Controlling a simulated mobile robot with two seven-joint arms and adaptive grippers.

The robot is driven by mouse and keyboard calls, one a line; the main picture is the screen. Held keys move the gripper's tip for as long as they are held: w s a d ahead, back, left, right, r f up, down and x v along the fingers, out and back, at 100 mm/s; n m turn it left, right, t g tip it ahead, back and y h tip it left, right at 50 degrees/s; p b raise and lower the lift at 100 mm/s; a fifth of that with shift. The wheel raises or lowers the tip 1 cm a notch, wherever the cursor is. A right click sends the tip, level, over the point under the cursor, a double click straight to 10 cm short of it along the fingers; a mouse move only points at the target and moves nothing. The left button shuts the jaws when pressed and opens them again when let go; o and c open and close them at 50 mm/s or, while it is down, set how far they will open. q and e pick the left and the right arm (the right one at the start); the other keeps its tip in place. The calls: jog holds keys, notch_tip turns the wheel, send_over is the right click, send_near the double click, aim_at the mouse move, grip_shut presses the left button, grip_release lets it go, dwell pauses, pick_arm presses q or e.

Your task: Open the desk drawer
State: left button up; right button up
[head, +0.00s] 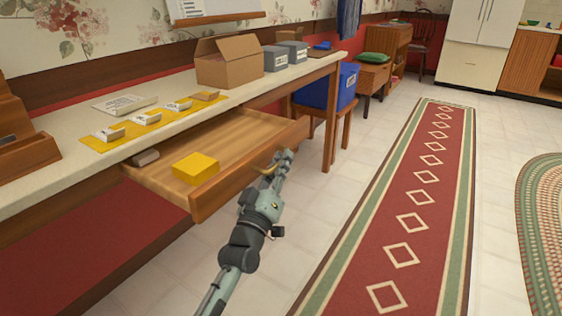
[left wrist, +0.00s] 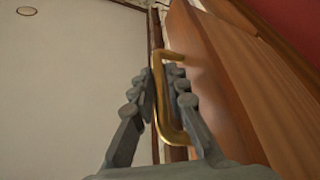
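The desk drawer (head: 158,183) is pulled well out from under the white desk top, its inside visible. It holds a yellow box (head: 195,168) and a small grey-brown item (head: 146,157). My left gripper (head: 276,168) is at the drawer's front, by the brass handle (head: 266,170). The drawer's wooden front (left wrist: 210,70) is just right of the fingers. My right gripper is not in view.
The desk top (head: 85,165) bears an open cardboard box (head: 229,62), grey boxes (head: 283,55) and small items on yellow sheets (head: 103,138). A blue bin (head: 346,86) sits on a wooden stool (head: 345,118) beyond the drawer. Open floor and a red runner (head: 400,215) lie right.

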pick_arm(q)
jog(key=shift+o, duration=1.4)
jog(key=v, duration=1.2)
jog(key=shift+f, duration=0.15)
jog(key=s+a+f+m+g+y+p, duration=0.2)
jog(key=s+a+f+g, duration=0.15)
jog(key=f, duration=0.55)
jog(key=s+a+f+m+g+y+p, duration=0.25)
jog(key=a+f+g, duration=0.25)
jog(key=f, duration=0.3)
jog(key=s+a+f+g+y, duration=0.2)
jog(key=s+a+f+g, duration=0.2)
jog(key=s+a, duration=0.4)
jog(key=s+a+f+g+y+p, duration=0.1)
jog(key=s+a+f+g+y, duration=0.2)
jog(key=s+a, duration=0.6)
notch_tip(320, 180, down, 3)
jog(key=s+g, duration=0.1)
jog(key=s, duration=0.2)
jog(key=shift+a+r, duration=0.15)
jog(key=shift+a, duration=0.05)
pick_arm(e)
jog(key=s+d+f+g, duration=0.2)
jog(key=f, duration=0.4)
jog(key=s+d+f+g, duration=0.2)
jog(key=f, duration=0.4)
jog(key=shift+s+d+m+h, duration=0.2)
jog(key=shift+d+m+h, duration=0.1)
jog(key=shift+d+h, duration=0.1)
